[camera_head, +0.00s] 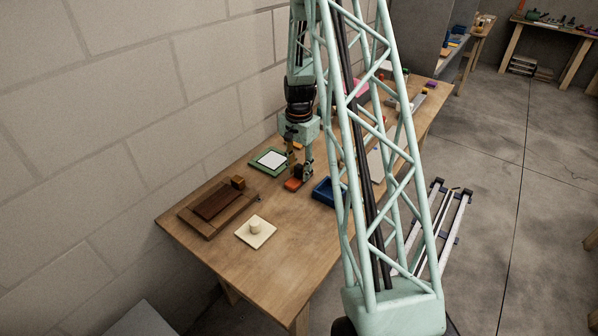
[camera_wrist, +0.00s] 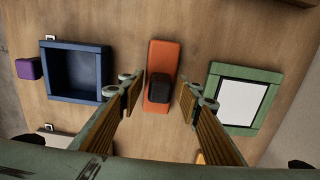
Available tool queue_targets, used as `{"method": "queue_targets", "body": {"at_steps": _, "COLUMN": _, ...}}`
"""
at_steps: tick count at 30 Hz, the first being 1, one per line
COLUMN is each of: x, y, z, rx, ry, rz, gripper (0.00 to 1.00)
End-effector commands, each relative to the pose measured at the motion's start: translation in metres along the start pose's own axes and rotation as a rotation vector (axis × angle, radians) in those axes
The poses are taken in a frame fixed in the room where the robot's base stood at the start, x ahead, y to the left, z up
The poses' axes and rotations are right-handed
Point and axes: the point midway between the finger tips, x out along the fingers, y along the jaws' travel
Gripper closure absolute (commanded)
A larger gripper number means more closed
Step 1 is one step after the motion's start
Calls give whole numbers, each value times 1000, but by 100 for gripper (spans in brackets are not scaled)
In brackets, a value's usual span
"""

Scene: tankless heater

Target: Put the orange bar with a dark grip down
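The orange bar (camera_wrist: 160,58) with a dark grip (camera_wrist: 158,92) lies between the two fingers of my gripper (camera_wrist: 160,93) in the wrist view. The fingers are apart, with a gap on each side of the grip, and nothing is clasped. In the head view, the orange bar (camera_head: 293,184) is at table level below my gripper (camera_head: 299,172), which points down. The fingers partly hide the bar there. The bar appears to rest on the wooden table (camera_head: 285,262).
A blue tray (camera_wrist: 75,96) lies left of the bar in the wrist view, with a purple block (camera_wrist: 28,68) beyond it. A green-framed white panel (camera_wrist: 243,98) lies right. In the head view, a brown wooden board (camera_head: 215,203) and a cream knobbed plate (camera_head: 255,232) lie nearer the table's front.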

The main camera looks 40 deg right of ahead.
Motion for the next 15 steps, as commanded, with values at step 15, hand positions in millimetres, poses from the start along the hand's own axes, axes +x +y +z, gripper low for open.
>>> {"method": "queue_targets", "body": {"at_steps": 15, "x": -55, "y": 0, "z": 0, "rx": 0, "ry": 2, "rz": -2, "gripper": 69}}
